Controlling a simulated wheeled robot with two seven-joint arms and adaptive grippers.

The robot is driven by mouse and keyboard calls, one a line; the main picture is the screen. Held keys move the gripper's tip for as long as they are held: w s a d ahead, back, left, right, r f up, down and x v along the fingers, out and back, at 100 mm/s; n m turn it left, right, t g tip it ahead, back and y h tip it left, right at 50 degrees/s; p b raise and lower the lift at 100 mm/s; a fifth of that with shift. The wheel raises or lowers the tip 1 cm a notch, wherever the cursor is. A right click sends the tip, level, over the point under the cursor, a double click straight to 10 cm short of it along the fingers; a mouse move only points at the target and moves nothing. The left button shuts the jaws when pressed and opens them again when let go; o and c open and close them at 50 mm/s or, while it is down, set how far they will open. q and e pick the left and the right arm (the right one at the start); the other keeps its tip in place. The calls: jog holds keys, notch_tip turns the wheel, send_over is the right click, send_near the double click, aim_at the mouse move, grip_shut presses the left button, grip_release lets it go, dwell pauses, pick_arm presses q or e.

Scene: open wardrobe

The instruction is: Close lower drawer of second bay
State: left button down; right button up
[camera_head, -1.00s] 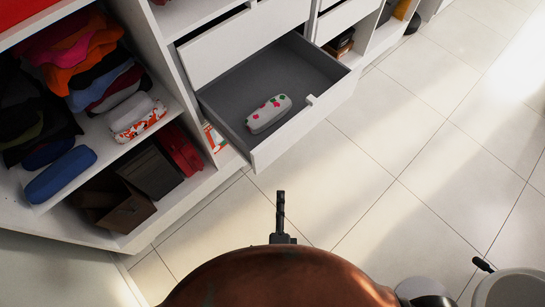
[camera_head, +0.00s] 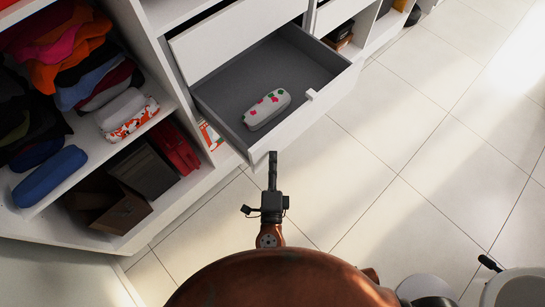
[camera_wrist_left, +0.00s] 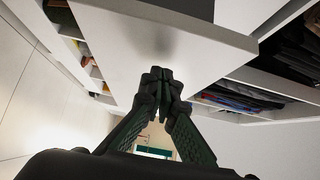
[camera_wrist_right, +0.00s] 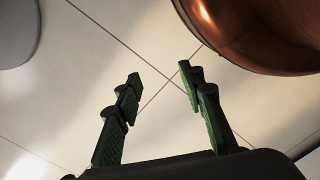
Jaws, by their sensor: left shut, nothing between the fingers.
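The lower drawer (camera_head: 318,116) of the second bay is pulled out, with a white front and a small handle (camera_head: 311,94). A white glasses case (camera_head: 267,109) with coloured spots lies in it. My left gripper (camera_head: 272,157) is shut and empty, its tips by the left end of the drawer's front. In the left wrist view the shut fingers (camera_wrist_left: 161,75) are right in front of a white panel (camera_wrist_left: 165,40); I cannot tell whether they touch it. My right gripper (camera_wrist_right: 158,72) is open and empty over the floor tiles in the right wrist view.
A white upper drawer (camera_head: 237,38) sits above the open one. The left bay holds folded clothes (camera_head: 75,50), a blue roll (camera_head: 50,176), a brown box (camera_head: 120,213) and a red item (camera_head: 176,149). The tiled floor (camera_head: 400,170) is clear to the right.

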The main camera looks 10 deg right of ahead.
pick_arm(q)
jog(key=shift+w+a, duration=0.1)
dwell(0.3)
